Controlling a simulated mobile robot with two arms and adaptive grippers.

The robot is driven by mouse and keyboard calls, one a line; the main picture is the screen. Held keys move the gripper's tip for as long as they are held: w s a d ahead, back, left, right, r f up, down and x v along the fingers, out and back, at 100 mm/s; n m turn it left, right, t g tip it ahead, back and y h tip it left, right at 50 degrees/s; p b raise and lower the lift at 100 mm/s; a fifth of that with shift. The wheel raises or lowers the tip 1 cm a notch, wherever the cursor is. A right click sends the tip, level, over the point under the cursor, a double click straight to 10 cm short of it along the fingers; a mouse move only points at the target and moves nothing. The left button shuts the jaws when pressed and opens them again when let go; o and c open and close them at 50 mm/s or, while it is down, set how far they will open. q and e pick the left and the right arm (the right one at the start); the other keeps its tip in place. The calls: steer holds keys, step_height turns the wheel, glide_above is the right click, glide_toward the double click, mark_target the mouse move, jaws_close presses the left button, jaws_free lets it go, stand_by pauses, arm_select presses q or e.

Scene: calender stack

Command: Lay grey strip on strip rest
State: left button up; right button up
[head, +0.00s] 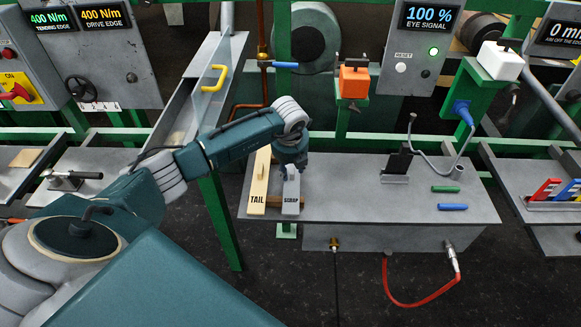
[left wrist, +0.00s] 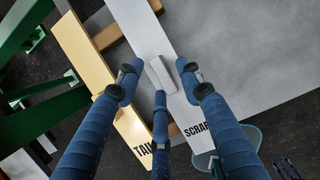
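The grey strip (head: 291,191), marked SCRAP, lies on the grey table beside a cream strip (head: 257,185) marked TAIL. In the left wrist view the grey strip (left wrist: 140,28) has a small light block-shaped handle (left wrist: 161,75) on top. My left gripper (head: 290,168) is over the grey strip. In the left wrist view its blue fingers (left wrist: 159,82) are spread around the handle, with gaps beside it. Wooden bars cross under the strips, one at the near end (left wrist: 173,129) and one at the far end (left wrist: 119,36); I cannot tell whether these are the strip rest. My right gripper is not visible.
A black stand (head: 398,164), a green cylinder (head: 445,189) and a blue cylinder (head: 453,207) are on the table's right part. A bent grey tube (head: 437,165) rises at the back right. The table's middle is clear. A green frame post (head: 220,220) stands left of the table.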

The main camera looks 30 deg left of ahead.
arm_select(q)
steer(key=shift+r+p, duration=0.3)
steer(key=shift+r, duration=0.35)
steer(key=b+v, duration=0.3)
steer(key=v, duration=0.8)
steer(key=shift+r, duration=0.25)
steer(key=shift+s+d, duration=0.1)
steer(key=shift+s, duration=0.05)
